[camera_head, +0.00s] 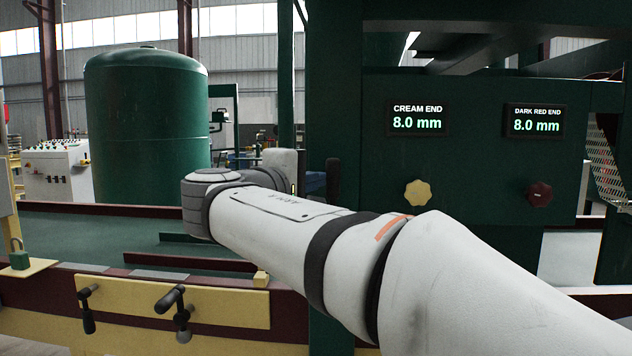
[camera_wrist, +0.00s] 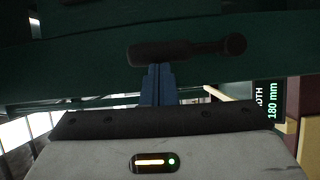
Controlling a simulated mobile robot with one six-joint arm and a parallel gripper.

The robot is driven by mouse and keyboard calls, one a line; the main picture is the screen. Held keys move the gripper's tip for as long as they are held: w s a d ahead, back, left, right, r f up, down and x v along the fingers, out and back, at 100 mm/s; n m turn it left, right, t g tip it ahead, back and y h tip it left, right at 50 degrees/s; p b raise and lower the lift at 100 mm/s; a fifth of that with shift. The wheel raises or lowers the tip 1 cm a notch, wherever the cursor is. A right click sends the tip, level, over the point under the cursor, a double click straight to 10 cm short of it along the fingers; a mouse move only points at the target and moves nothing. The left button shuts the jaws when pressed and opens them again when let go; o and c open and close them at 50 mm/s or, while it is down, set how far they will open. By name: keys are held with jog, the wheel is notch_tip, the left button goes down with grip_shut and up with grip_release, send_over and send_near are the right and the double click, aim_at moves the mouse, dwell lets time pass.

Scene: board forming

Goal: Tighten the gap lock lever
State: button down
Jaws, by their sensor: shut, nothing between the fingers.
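A dark lever (camera_head: 333,178) stands upright on the green post of the machine, just right of my gripper in the head view. No label for it is readable. The same dark lever (camera_wrist: 165,52) lies across the wrist view, with its round pivot end at the right. My gripper (camera_wrist: 160,70) has blue fingers, shut together with nothing between them. Their tips are at the lever's handle; I cannot tell whether they touch it. In the head view the blue fingers (camera_head: 314,183) are partly hidden by my wrist.
Two black levers hang on a cream panel (camera_head: 225,305) at the lower left. Readouts labelled cream end (camera_head: 418,118) and dark red end (camera_head: 536,120) both show 8.0 mm, above a cream knob (camera_head: 418,193) and a dark red knob (camera_head: 539,194). A width display (camera_wrist: 269,103) shows 180 mm.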

jog(key=shift+r, duration=0.1)
jog(key=w+a+p+v, duration=0.1)
jog(key=a+v, duration=0.2)
jog(key=v, duration=0.9)
jog(key=w+d+f+m+g+y+p, duration=0.1)
jog(key=d+f+g+p, duration=0.4)
jog(key=d, duration=0.5)
jog(key=w+d+f+m+g+p, duration=0.1)
jog(key=d+f+g+p, duration=0.2)
jog(key=d+f, duration=0.45)
jog(key=s+d+f+m+g+y+p, duration=0.2)
jog(key=s+d+f+m+y+p, duration=0.1)
jog(key=s+d+f+m+p, duration=0.1)
jog(key=s+d+f+m+g+y+p, duration=0.3)
jog(key=s+d+f+m, duration=0.3)
jog(key=s, duration=0.5)
jog(key=shift+d+y+p, duration=0.35)
jog(key=shift+d+y, duration=0.15)
jog(key=shift+d, duration=0.4)
